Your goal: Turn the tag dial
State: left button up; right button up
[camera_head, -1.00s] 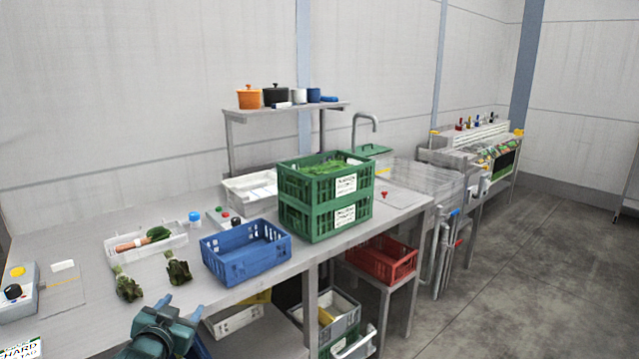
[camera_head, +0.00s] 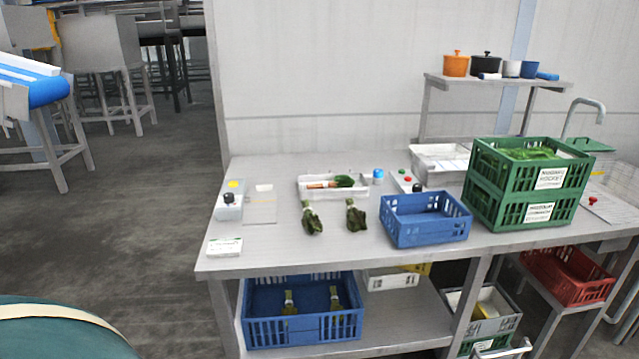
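A small grey control box (camera_head: 229,207) with a black knob (camera_head: 228,199) and a yellow button stands at the left end of the steel table (camera_head: 275,236). A second grey box (camera_head: 404,183) with red and green buttons and a dark knob stands farther right, behind the blue crate. I cannot tell from any lettering which knob is the tag dial. A white card with print (camera_head: 224,247) lies at the table's front left corner. Neither gripper shows. A large teal rounded shape at the bottom left looks like part of me.
A flat plate (camera_head: 262,206) lies beside the left box. Two dark leafy bunches (camera_head: 312,219), a white tray (camera_head: 331,187), a blue crate (camera_head: 425,220) and stacked green crates (camera_head: 515,215) stand on the table. Another blue crate (camera_head: 300,325) is on the lower shelf.

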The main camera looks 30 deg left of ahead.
aim_at(229, 198)
jog(key=u, duration=1.55)
